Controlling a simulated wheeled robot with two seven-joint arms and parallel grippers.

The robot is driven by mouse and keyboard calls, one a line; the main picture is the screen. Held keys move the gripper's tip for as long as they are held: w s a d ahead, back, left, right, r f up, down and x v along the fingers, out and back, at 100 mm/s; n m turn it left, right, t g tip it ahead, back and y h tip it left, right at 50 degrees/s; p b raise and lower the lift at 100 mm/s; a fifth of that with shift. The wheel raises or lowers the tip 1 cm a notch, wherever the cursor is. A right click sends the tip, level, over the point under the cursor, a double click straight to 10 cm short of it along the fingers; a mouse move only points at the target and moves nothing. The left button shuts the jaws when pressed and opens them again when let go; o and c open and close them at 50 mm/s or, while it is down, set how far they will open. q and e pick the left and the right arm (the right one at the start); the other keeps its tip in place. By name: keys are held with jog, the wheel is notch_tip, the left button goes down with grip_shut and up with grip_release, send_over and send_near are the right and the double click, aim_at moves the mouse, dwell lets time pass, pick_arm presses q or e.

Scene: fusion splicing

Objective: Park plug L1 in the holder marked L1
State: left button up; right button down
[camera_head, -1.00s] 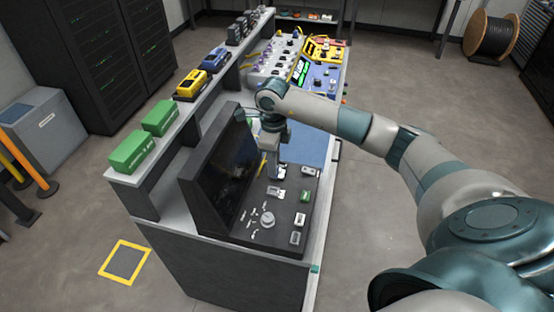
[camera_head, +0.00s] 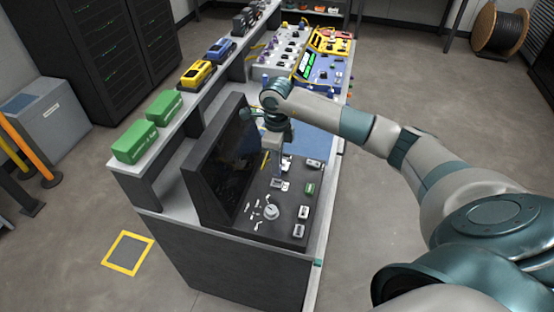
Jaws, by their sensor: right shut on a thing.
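My right gripper (camera_head: 279,170) reaches in from the right and points down over the dark console panel (camera_head: 270,232), close to its far end. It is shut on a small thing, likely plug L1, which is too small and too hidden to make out. Small pale holders (camera_head: 281,185) sit on the panel just below the fingertips. Their markings are not readable, so I cannot tell which is L1, or whether the held thing touches one. My left gripper is not in view.
A dark upright screen (camera_head: 232,150) stands left of the panel. A round knob (camera_head: 271,212), a green block (camera_head: 310,189) and several pale fittings (camera_head: 303,212) are on the panel. A blue mat (camera_head: 310,143) lies beyond. Green boxes (camera_head: 135,142) stand on the shelf.

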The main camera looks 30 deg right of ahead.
jog(key=shift+f+b, duration=0.3)
jog(key=shift+f, duration=0.6)
jog(key=shift+f+b, duration=0.4)
jog(key=shift+f, duration=0.6)
jog(key=shift+b, duration=0.45)
jog(key=shift+f+b, duration=0.5)
dwell(0.6)
jog(key=c, duration=1.6)
grip_release()
jog(key=shift+r, duration=0.15)
